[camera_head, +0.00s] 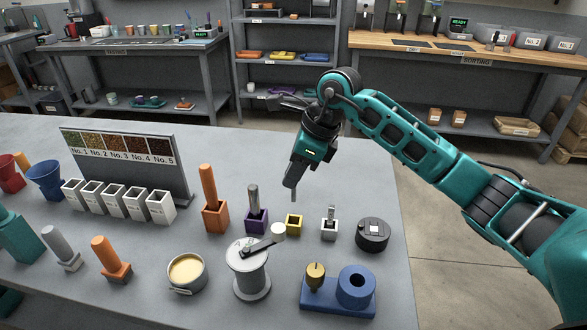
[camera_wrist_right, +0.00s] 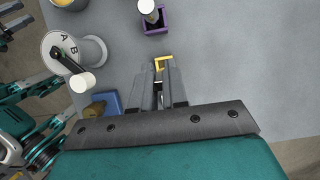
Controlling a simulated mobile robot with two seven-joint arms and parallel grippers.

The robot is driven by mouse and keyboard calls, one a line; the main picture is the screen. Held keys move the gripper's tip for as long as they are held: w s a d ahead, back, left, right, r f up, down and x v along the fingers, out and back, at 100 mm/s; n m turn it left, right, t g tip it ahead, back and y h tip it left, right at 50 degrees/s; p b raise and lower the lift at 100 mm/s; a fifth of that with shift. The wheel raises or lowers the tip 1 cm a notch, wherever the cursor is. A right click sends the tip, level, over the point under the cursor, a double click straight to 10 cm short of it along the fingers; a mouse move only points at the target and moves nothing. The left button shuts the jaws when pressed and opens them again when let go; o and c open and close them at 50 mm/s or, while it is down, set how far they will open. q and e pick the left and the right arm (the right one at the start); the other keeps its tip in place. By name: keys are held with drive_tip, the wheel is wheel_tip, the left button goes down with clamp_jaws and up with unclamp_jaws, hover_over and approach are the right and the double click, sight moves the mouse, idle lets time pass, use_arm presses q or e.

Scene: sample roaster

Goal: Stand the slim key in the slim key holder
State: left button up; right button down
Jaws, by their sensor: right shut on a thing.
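My right gripper (camera_head: 290,182) is above the table and shut on the slim key (camera_head: 294,195), a thin grey rod pointing down from the fingers. In the wrist view, the right gripper (camera_wrist_right: 159,92) hides most of the key. A small yellow open-topped holder (camera_head: 294,225), apparently the slim key holder, stands just below and in front of the key tip, with a gap between them. It looks empty. In the wrist view the yellow holder (camera_wrist_right: 163,62) shows beyond the fingertips, partly hidden. My left gripper is not in view.
A purple holder (camera_head: 256,222) with a grey rod stands left of the yellow one, a white holder (camera_head: 329,230) with a small metal piece right. A grey drum with a crank (camera_head: 249,272) and a blue fixture (camera_head: 356,292) stand in front. The table behind the holders is clear.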

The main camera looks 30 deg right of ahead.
sight(294, 201)
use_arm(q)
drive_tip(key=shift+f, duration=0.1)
use_arm(e)
drive_tip(key=shift+f+b, duration=0.8)
drive_tip(key=shift+f, duration=0.15)
drive_tip(key=shift+f+b, duration=0.7)
drive_tip(key=shift+f, duration=0.5)
drive_tip(key=shift+f+b, duration=0.25)
drive_tip(key=shift+b, duration=0.1)
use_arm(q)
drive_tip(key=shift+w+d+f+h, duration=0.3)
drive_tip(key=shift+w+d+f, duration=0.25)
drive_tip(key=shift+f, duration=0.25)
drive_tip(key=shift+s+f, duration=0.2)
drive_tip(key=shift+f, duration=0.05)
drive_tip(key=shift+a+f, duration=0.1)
use_arm(e)
drive_tip(key=shift+f, duration=0.1)
